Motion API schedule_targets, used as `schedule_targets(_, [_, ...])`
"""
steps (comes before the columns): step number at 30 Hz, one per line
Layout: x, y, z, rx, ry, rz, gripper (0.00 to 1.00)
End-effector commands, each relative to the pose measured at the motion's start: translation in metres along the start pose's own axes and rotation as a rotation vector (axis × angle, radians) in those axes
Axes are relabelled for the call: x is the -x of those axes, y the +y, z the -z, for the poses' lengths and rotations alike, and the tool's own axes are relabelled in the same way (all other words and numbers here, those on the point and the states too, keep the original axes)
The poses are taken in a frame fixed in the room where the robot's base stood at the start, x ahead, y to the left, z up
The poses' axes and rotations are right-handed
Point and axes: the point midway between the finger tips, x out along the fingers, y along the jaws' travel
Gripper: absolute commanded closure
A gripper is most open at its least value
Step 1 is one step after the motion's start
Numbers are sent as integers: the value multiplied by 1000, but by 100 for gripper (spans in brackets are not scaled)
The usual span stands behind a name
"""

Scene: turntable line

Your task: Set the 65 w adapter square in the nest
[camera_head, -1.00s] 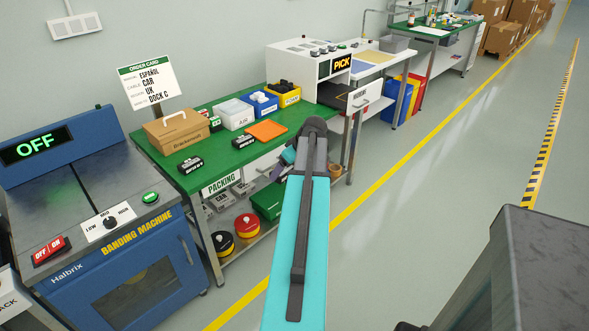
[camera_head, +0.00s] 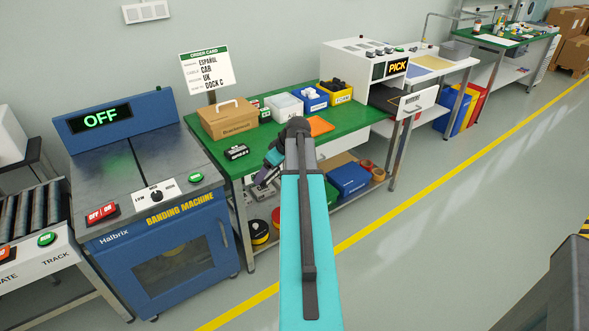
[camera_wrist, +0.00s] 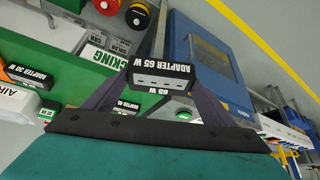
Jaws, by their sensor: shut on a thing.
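The 65 W adapter (camera_wrist: 162,76) is a black block with a white printed label and a pale face with ports. In the wrist view it sits between the two dark fingers of my gripper (camera_wrist: 155,88), which is shut on it. In the head view my gripper (camera_head: 268,172) shows at the front edge of the green packing bench (camera_head: 205,140), partly hidden behind my arm. The held adapter cannot be made out clearly there. I cannot make out the nest in either view.
Another black adapter (camera_head: 236,152) lies on the bench near a cardboard case (camera_head: 228,118). White, blue and yellow bins (camera_head: 335,95) and an orange pad (camera_head: 320,126) stand further right. The banding machine (camera_head: 160,240) is left, with open floor in front.

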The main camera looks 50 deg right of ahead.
Motion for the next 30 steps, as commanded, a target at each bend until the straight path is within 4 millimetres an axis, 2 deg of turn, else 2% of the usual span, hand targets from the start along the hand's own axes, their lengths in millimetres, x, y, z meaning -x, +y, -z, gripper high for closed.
schedule_targets(1, [-7, -14, 11, 21, 1, 12, 50])
schedule_targets(6, [-26, -58, 42, 79, 0, 45, 50])
schedule_targets(15, [-56, -140, 88, 172, -1, 98, 50])
schedule_targets(30, [-90, -285, 137, 283, -5, 162, 50])
